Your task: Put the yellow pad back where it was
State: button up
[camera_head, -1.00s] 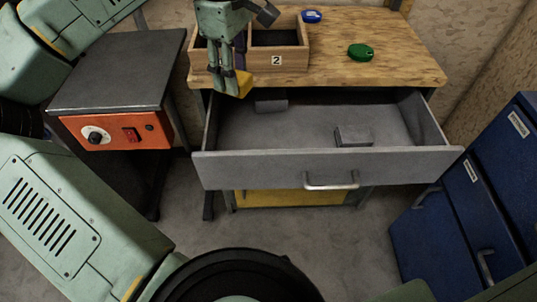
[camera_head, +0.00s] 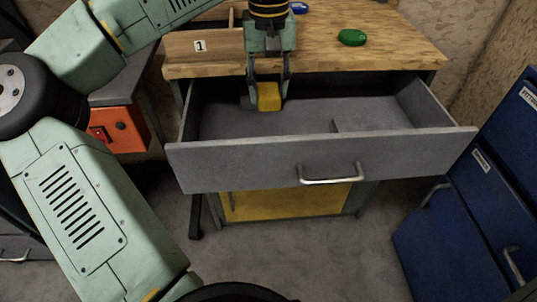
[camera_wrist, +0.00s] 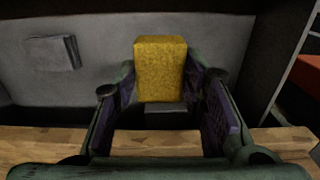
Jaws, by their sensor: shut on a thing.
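The yellow pad (camera_head: 269,97) is held between the two fingers of my gripper (camera_head: 267,90). In the wrist view the pad (camera_wrist: 160,70) shows as a yellow block between the fingers. My gripper is shut on it and points down over the rear left part of the open grey drawer (camera_head: 240,165). The pad appears to be above the drawer floor; whether it touches anything inside is not clear.
Grey blocks lie in the drawer, one (camera_wrist: 52,53) clear in the wrist view. The wooden worktop (camera_head: 320,52) is above, with a wooden bin labelled 1 (camera_head: 215,46) and a green object (camera_head: 352,37). A blue cabinet (camera_head: 455,210) stands right, an orange-fronted unit (camera_head: 122,128) left.

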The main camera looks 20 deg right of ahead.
notch_tip(320, 180, down, 3)
jog(key=shift+b, duration=0.5)
jog(key=shift+f, duration=5.15)
jog(key=o, duration=1.1)
notch_tip(320, 180, up, 12)
jog(key=shift+r, duration=0.15)
jog(key=shift+s+d, duration=0.1)
